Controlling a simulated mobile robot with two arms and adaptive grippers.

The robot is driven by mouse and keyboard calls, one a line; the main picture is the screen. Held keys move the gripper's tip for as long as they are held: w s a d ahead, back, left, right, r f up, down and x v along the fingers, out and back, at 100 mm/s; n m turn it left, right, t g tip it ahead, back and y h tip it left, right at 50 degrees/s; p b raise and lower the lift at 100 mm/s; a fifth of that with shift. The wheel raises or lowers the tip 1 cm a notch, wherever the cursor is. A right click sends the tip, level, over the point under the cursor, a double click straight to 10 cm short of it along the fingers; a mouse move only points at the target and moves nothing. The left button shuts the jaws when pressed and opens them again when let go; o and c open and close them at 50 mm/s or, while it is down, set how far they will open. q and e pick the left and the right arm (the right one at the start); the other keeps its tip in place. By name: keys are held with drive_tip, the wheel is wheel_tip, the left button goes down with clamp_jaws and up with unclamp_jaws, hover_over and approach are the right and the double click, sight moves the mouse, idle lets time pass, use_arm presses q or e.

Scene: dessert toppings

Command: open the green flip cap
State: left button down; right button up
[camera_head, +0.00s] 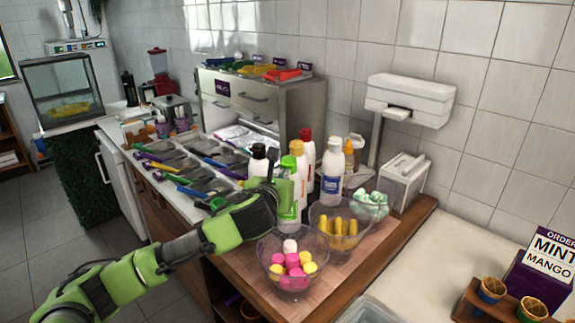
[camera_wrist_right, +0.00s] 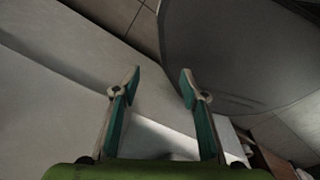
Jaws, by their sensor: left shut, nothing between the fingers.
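Bottles with black, red and white (camera_head: 332,170) caps crowd around. A clear bowl of colored sweets (camera_head: 291,265) and a bowl of yellow sticks (camera_head: 338,228) stand in front. Topping trays (camera_head: 185,172) lie behind on the left; a white dispenser (camera_head: 404,180) stands right.

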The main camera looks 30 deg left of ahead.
use_arm(q)
drive_tip(key=shift+w, duration=0.25)
drive_tip(key=shift+s+p, duration=0.1)
drive_tip(key=shift+p, duration=0.6)
drive_tip(key=shift+r+p, duration=1.5)
drive_tip(key=shift+p, duration=0.75)
drive_tip(key=shift+w+a+r+p, duration=0.15)
drive_tip(key=shift+w+r+p, duration=0.15)
drive_tip(key=shift+w+p, duration=0.2)
drive_tip(key=shift+w+a+r+p, duration=0.15)
drive_tip(key=shift+w+r+p, duration=0.2)
drive_tip(key=shift+w, duration=0.2)
drive_tip(key=shift+f, duration=0.1)
